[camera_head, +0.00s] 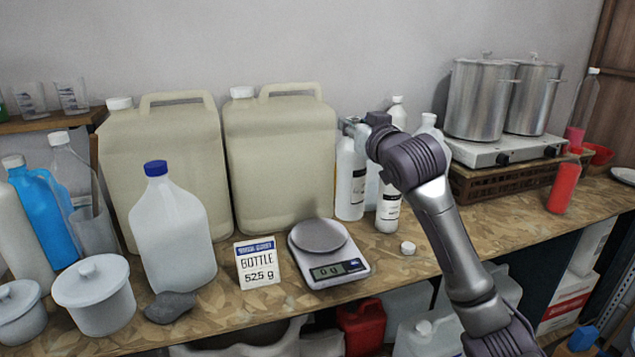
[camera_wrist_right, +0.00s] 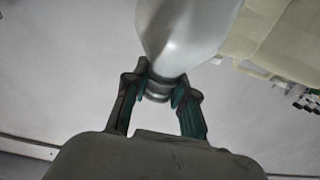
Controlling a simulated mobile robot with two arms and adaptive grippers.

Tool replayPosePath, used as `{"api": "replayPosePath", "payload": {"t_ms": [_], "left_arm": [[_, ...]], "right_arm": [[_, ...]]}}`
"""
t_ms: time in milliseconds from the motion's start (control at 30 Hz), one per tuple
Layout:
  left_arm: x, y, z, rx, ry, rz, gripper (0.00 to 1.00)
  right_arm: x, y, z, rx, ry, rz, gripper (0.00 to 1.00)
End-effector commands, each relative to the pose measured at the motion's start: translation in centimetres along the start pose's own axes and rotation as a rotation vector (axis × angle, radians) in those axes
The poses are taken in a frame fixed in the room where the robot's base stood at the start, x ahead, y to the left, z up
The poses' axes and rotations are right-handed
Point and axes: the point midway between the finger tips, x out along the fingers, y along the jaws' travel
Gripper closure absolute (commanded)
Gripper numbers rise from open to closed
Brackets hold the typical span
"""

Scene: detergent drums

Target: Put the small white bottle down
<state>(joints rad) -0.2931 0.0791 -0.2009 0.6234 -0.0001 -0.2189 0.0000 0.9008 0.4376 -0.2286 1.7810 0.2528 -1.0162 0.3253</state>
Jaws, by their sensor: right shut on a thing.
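The small white bottle (camera_head: 349,180) with a dark label is upright behind and right of the scale, in front of the right end of a big beige canister. My right gripper (camera_head: 355,128) is at its top, and my wrist hides part of that area. In the right wrist view, the fingers (camera_wrist_right: 160,93) are closed around the neck of the white bottle (camera_wrist_right: 187,32). The bottle's base is close to the worktop; I cannot tell whether it touches. My left gripper is not in view.
Similar white bottles (camera_head: 388,207) stand just right of the held one, partly behind my arm. Steel pots (camera_head: 478,100) stand right; beige canisters (camera_head: 280,150) stand left.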

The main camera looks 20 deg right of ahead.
Motion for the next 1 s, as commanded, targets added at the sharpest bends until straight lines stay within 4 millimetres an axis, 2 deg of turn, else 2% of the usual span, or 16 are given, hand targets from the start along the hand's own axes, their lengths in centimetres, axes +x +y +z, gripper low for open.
{"api": "replayPosePath", "payload": {"t_ms": [100, 200, 367, 500, 733, 1000], "left_arm": [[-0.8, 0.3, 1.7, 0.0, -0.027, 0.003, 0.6], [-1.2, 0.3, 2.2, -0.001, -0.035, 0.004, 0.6], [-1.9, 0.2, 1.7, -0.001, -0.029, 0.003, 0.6], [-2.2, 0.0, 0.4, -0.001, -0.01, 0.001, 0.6], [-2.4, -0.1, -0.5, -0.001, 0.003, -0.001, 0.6], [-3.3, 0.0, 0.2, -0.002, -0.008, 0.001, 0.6]], "right_arm": [[1.9, -1.0, 1.0, 0.001, 0.0, -0.002, 1.0], [3.7, -1.9, 2.1, 0.002, 0.0, -0.002, 1.0], [6.6, -3.2, 4.1, 0.001, 0.0, -0.002, 1.0], [8.3, -4.0, 5.1, 0.002, 0.003, -0.002, 1.0], [8.9, -4.2, 6.3, -0.001, 0.003, -0.001, 1.0], [8.8, -4.2, 9.5, -0.001, 0.004, -0.002, 1.0]]}}
